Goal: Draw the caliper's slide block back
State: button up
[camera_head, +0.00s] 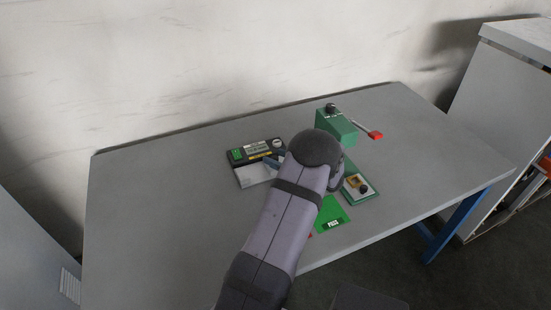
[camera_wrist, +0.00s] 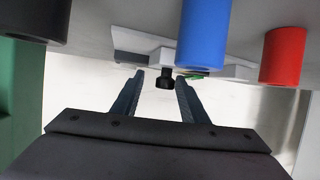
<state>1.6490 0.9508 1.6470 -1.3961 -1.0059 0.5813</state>
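In the wrist view a pale flat bar (camera_wrist: 132,40) carries a light block (camera_wrist: 163,56) with a short black knob (camera_wrist: 166,78) sticking out; this looks like the caliper and its slide block. My gripper (camera_wrist: 160,77) is open, one finger on each side of the knob, with gaps visible; I cannot tell whether either finger touches it. In the head view my gripper (camera_head: 272,163) is partly hidden by my arm and lies by a dark and white device (camera_head: 250,174) on the table. The caliper cannot be made out clearly there.
The wrist view shows a blue cylinder (camera_wrist: 205,35) and a red cylinder (camera_wrist: 283,55) close by. On the table (camera_head: 150,200) stand a green box (camera_head: 335,125) with a red-tipped lever (camera_head: 375,135) and a green-based panel (camera_head: 368,198). The table's left side is clear.

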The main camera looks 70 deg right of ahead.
jog(key=shift+a, duration=0.1)
jog(key=shift+b+v, duration=0.6)
jog(key=shift+v, duration=3)
jog(key=shift+w, duration=0.1)
